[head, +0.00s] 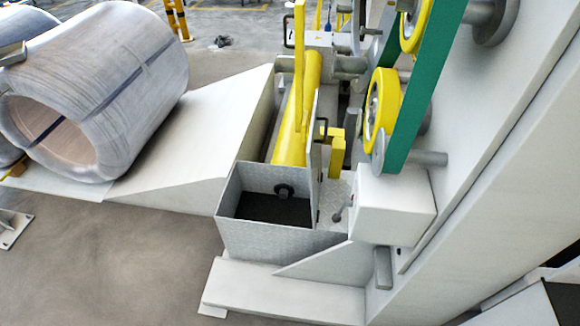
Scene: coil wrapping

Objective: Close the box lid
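A grey metal box (262,240) stands near the middle of the head view. A thin upright plate (314,165) rises at the box's right side, seen almost edge-on. It looks like the lid standing open, but I cannot see its hinge clearly. A dark handle (323,128) shows by its upper part. Neither of my grippers is in view.
A white ramp (190,150) and a large wrapped coil (100,85) lie left of the box. A yellow cylinder (298,110) lies behind it. A machine with a green belt (425,85) and yellow wheels (382,105) stands right. Open floor (110,250) lies front left.

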